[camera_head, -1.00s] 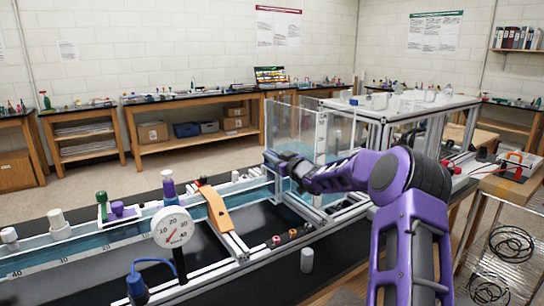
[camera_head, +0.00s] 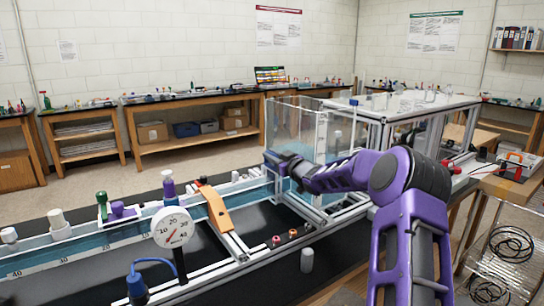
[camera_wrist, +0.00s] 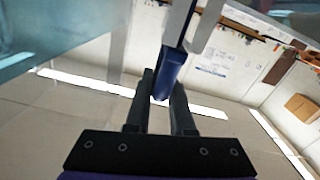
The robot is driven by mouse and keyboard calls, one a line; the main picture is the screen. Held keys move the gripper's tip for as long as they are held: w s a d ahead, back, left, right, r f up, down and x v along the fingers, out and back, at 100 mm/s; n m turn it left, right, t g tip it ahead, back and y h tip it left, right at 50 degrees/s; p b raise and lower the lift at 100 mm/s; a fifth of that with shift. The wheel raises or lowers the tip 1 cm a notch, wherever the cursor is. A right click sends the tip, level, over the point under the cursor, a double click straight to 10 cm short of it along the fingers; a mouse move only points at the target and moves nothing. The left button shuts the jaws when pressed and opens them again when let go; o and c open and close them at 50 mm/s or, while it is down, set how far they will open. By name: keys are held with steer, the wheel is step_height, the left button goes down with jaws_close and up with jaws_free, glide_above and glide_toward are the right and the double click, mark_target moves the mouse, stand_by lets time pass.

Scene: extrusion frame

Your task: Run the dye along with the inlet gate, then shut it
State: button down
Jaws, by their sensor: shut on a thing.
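My gripper (camera_wrist: 164,95) is shut on a dark blue handle (camera_wrist: 170,65) in the wrist view. A pale flat bar rises from the handle; I cannot tell whether it belongs to the inlet gate. In the head view my gripper (camera_head: 273,162) is at the left side of the clear tank (camera_head: 296,120), above the channel end, and the handle is too small to make out. A purple bottle with a white top (camera_head: 168,185), possibly the dye, stands upright at the channel's far rail. The channel (camera_head: 85,246) holds bluish water; no dye streak is clear.
A round dial gauge (camera_head: 172,228) stands in front of the channel, and an orange curved piece (camera_head: 215,210) lies across it. A small grey cylinder (camera_head: 307,260) stands on the black surface. The framed bench (camera_head: 430,110) is behind my arm.

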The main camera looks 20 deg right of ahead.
step_height(320, 180, up, 2)
steer(key=shift+r+p, duration=0.2)
steer(key=shift+p, duration=0.6)
steer(key=shift+d+f, duration=0.1)
steer(key=c, duration=0.8)
jaws_free()
steer(key=shift+s+f, duration=0.1)
steer(key=b+v, duration=0.1)
steer(key=v, duration=1.6)
steer(key=shift+s, duration=0.15)
